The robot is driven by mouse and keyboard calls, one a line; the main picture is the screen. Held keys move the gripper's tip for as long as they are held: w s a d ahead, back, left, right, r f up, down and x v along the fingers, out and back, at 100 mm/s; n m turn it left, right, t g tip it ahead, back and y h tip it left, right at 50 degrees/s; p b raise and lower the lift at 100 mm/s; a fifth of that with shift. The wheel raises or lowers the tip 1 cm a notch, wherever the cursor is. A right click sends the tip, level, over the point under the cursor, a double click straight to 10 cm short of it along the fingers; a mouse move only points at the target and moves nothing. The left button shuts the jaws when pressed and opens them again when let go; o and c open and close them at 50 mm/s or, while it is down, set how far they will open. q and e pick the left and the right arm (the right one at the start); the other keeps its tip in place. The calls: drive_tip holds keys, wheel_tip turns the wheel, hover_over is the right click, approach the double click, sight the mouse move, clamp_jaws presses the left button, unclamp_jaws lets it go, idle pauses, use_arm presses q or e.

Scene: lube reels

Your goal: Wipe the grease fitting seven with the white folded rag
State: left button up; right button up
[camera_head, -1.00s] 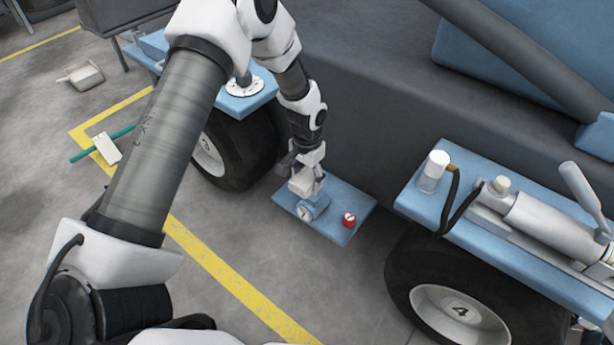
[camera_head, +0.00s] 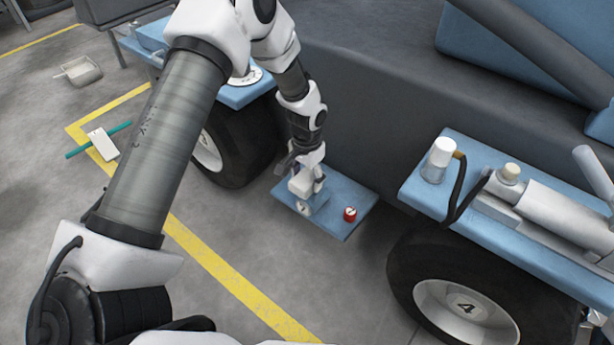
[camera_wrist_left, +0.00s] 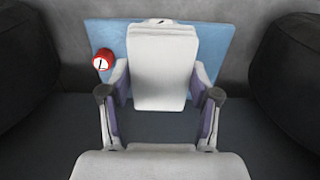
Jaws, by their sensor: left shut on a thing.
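My left gripper (camera_head: 308,178) is low over a small blue plate (camera_head: 345,195) between the two wheels. In the left wrist view its fingers (camera_wrist_left: 160,105) are shut on the white folded rag (camera_wrist_left: 160,75), one on each side. I cannot tell whether rag and fitting touch. My right gripper is not in view.
A red cap with a white top (camera_head: 350,214) sits on the plate beside the fitting. A wheel (camera_head: 455,300) marked 4 and a blue shelf (camera_head: 428,190) with a white canister (camera_head: 438,160) stand at right. A dark wall rises behind the plate. Floor is clear in front.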

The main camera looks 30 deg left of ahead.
use_arm(q)
drive_tip(key=shift+f, duration=0.55)
drive_tip(key=shift+d+r+p, duration=0.15)
drive_tip(key=shift+d+p, duration=0.25)
drive_tip(key=shift+d, duration=0.2)
drive_tip(key=shift+a+f+p, duration=0.2)
drive_tip(key=shift+a+p, duration=0.4)
drive_tip(key=shift+a, duration=0.6)
